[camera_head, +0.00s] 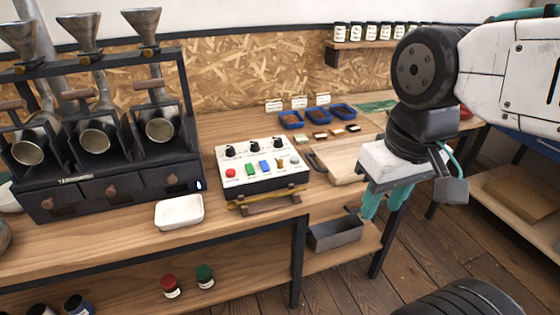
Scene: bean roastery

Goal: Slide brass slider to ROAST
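A white control panel (262,165) stands on the wooden bench, with dark knobs and red, blue, green and yellow controls on its sloped top. A brass-coloured rail (268,197) runs along its front lower edge. The brass slider cannot be clearly told apart from this rail, and the word ROAST is too small to read. My gripper (384,203) points down, to the right of the panel and apart from it, near the bench's front edge. Its two teal fingers are spread with nothing between them.
A three-barrel roaster (100,185) stands at the left, with a white dish (180,212) between it and the panel. A wooden board (345,163) lies right of the panel. Blue trays (291,120) stand behind. A grey bin (335,233) sits below.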

